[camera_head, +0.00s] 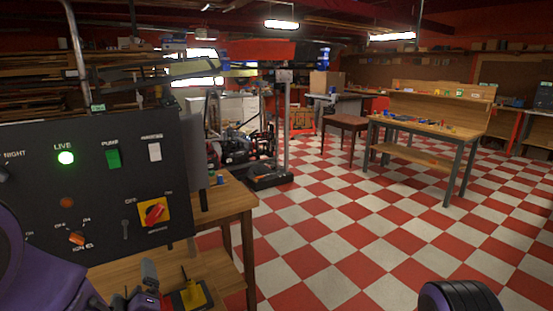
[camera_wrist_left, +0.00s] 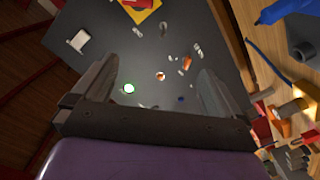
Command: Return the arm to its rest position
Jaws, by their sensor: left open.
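My left arm comes in as purple links at the lower left of the head view, in front of a dark control panel (camera_head: 90,180). In the left wrist view, my left gripper (camera_wrist_left: 158,80) has its two fingers spread apart, with nothing between them. Beyond the fingers the same panel (camera_wrist_left: 200,22) shows, with its lit green lamp (camera_wrist_left: 128,88). The fingers look apart from the panel, though the gap is hard to judge. In the head view the lamp (camera_head: 66,158) glows, and a red rotary switch (camera_head: 154,212) sits on a yellow plate. My right gripper is out of view.
The panel stands on a wooden bench (camera_head: 232,195). A yellow part (camera_head: 193,294) and other small items lie below it. Several loose items lie at the right of the wrist view. A wooden workbench (camera_head: 440,130) stands farther back. The checkered floor (camera_head: 330,230) between is clear.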

